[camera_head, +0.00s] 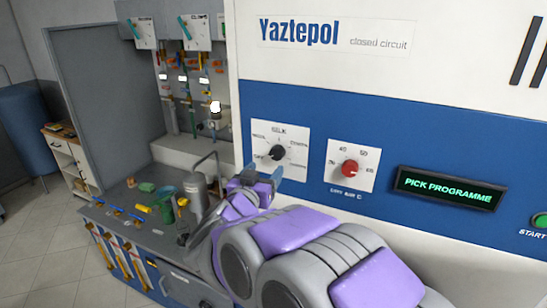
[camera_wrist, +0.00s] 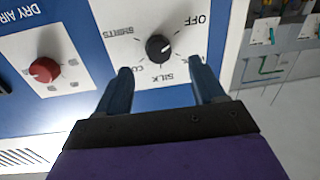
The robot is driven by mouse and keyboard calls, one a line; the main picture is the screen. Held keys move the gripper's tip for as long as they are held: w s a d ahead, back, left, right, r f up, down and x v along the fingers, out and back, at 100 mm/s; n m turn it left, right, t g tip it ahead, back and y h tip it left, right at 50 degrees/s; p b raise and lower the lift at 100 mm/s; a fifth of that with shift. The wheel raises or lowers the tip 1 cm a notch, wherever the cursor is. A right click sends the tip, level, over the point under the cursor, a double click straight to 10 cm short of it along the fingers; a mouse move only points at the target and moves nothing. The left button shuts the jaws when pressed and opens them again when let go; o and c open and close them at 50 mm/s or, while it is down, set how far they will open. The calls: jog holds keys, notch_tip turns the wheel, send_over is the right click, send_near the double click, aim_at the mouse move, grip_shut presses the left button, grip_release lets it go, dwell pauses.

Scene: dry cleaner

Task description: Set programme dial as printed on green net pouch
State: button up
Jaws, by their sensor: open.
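The black programme dial (camera_head: 278,153) sits on a white plate on the machine's blue band, with SILK printed above it and other labels around. In the wrist view the dial (camera_wrist: 158,48) shows close up, with OFF, SILK and SHIRTS readable and other labels partly hidden by the fingers. Its pointer direction is too small to tell. My gripper (camera_wrist: 160,68) is open and empty, its fingertips apart on the SILK side of the dial, not closed on it. In the head view my gripper (camera_head: 263,180) is just below the dial. I cannot make out a green net pouch for certain.
A red dial (camera_head: 349,169) is to the right, then a display (camera_head: 450,187) reading PICK PROGRAMME and a green START button (camera_head: 540,220). A grey bench (camera_head: 150,240) with bottles and small items stands at left. Hoses and valves hang on the wall behind.

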aim_at(276, 156)
jog(key=x, duration=0.6)
jog(key=shift+w+d+p, duration=0.3)
jog(key=shift+w+d, duration=0.05)
jog(key=shift+w, duration=0.25)
jog(key=shift+a, duration=0.1)
jog(key=c, duration=1)
